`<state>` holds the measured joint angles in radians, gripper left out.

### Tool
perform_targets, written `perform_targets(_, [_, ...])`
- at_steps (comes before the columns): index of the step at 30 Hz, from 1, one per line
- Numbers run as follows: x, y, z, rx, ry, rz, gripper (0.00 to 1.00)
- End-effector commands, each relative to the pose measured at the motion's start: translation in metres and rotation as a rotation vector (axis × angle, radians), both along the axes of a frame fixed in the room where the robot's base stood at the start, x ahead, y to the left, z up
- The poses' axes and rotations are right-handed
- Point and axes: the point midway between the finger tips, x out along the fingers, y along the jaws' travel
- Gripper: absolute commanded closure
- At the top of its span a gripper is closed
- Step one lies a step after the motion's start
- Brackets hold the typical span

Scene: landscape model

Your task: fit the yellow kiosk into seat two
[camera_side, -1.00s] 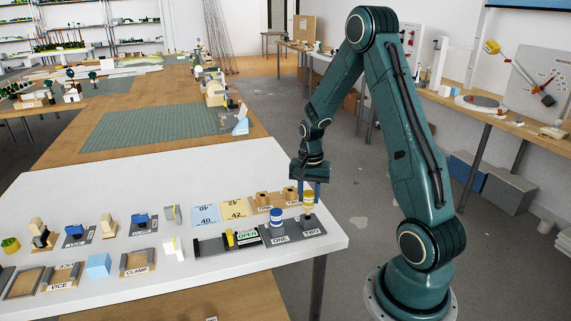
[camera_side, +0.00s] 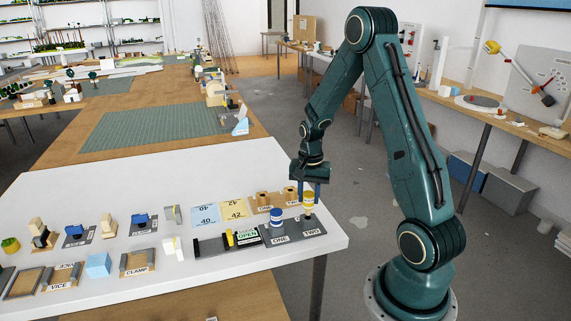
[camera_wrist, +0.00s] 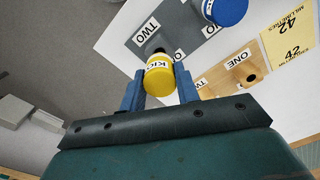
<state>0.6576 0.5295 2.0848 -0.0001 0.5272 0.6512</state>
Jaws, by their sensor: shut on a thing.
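The yellow kiosk (camera_side: 308,207), with a white label band, is upright between the blue fingers of my gripper (camera_side: 308,197). It also shows in the wrist view (camera_wrist: 160,83), with my gripper (camera_wrist: 160,88) shut on its sides. In the wrist view a dark part of seat two (camera_wrist: 158,51) shows just past the kiosk's edge. The kiosk hides the rest, so I cannot tell whether its bottom is fully in the seat.
A blue kiosk (camera_side: 277,217) stands at seat ONE, left of the yellow one. A wooden block (camera_side: 268,201) with holes lies behind. The OPEN sign (camera_side: 247,236) and a black fixture are to the left. The white table's right edge (camera_side: 347,241) is close by.

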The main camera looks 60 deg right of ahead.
Motion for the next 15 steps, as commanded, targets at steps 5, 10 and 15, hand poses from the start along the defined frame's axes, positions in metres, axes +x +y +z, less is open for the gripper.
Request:
perform_targets(5, [-0.0003,0.0002,-0.0035,0.001,0.001,0.0,0.96])
perform_targets(10, [-0.0002,0.0001,-0.0064,0.001,0.001,0.0,0.96])
perform_targets(15, [-0.0001,0.0001,-0.0093,0.0,0.0,0.0,0.96])
